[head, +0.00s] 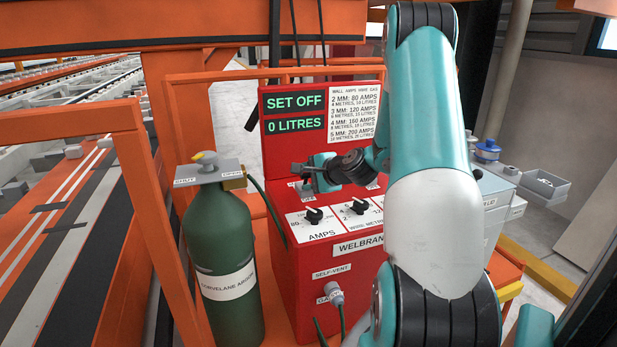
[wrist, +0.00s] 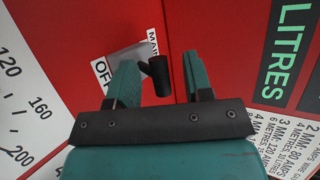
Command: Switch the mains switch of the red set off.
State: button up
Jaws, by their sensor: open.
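The red set (head: 285,262) stands in the middle of the head view. Its green display (head: 294,103) reads SET OFF and 0 LITRES. The mains switch is a short black lever (wrist: 160,78) on a pale plate (wrist: 122,68), with an OFF label and a partly hidden MAIN label beside it. My gripper (head: 303,174) is at the set's upper front. In the wrist view, my gripper (wrist: 159,62) is open, with the lever showing between its teal fingers. I cannot tell whether either finger touches it. In the head view my gripper mostly hides the switch.
Two black dials, the amps dial (head: 313,215) and another dial (head: 358,205), sit below my gripper. A green gas cylinder (head: 225,265) stands close on the left. An orange frame (head: 165,200) surrounds the set. A grey bin (head: 545,185) is at the right.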

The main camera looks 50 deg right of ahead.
jog(key=shift+s+a+f, duration=0.1)
jog(key=shift+s+f, duration=0.05)
jog(key=shift+f, duration=0.15)
jog(key=shift+r+p, duration=0.15)
jog(key=shift+p, duration=0.15)
